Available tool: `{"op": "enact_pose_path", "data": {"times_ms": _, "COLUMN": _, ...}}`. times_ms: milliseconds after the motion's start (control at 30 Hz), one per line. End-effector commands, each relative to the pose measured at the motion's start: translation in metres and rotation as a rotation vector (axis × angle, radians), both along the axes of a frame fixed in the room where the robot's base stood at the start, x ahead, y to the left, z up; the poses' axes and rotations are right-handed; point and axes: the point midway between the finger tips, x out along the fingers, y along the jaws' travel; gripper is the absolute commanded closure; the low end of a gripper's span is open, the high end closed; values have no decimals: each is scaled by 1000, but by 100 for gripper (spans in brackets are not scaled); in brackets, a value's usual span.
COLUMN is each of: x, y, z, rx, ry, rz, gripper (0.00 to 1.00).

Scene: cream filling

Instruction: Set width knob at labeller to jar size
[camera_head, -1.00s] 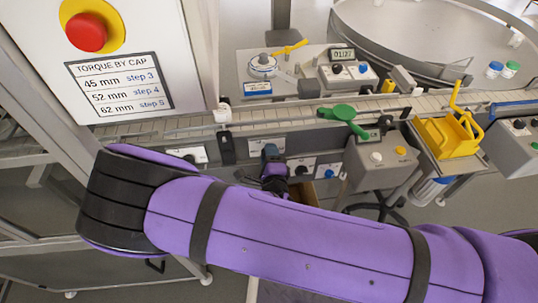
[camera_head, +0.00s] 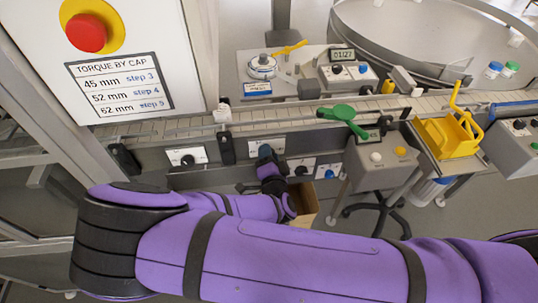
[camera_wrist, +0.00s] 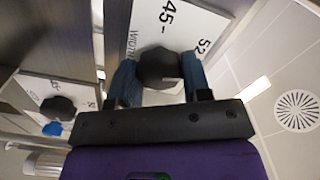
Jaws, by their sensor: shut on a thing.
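The width knob (camera_wrist: 160,65) is black and faceted, on a white plate (camera_wrist: 185,22) marked "WIDTH", "45" and "52" in the wrist view. My gripper (camera_wrist: 162,78) has its two blue fingers on either side of this knob and is shut on it. The knob's pointer and exact setting cannot be made out. In the head view my gripper (camera_head: 266,153) is at the white plate (camera_head: 277,143) on the conveyor's front side. The knob is hidden there behind the fingers.
Another black knob (camera_wrist: 58,107) with a blue button (camera_wrist: 52,128) is on a neighbouring plate. The conveyor (camera_head: 180,126) runs above my gripper. A grey control box (camera_head: 380,165), green handle (camera_head: 342,113) and yellow holder (camera_head: 446,138) stand to the right. An open cardboard box (camera_head: 306,205) is below.

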Motion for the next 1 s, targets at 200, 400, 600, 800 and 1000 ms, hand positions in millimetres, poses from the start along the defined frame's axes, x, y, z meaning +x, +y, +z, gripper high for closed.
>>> {"op": "enact_pose_path", "data": {"times_ms": 200, "x": -2, "y": 0, "z": -2, "rx": -36, "ry": -2, "rz": 1, "gripper": 80}}
{"op": "enact_pose_path", "data": {"times_ms": 400, "x": -2, "y": 0, "z": -2, "rx": -40, "ry": -3, "rz": 2, "gripper": 80}}
{"op": "enact_pose_path", "data": {"times_ms": 600, "x": -2, "y": 0, "z": -3, "rx": -39, "ry": -1, "rz": 2, "gripper": 54}}
{"op": "enact_pose_path", "data": {"times_ms": 800, "x": -1, "y": 0, "z": -1, "rx": -37, "ry": -5, "rz": 1, "gripper": 31}}
{"op": "enact_pose_path", "data": {"times_ms": 1000, "x": -1, "y": 0, "z": -1, "rx": -36, "ry": -6, "rz": 1, "gripper": 31}}
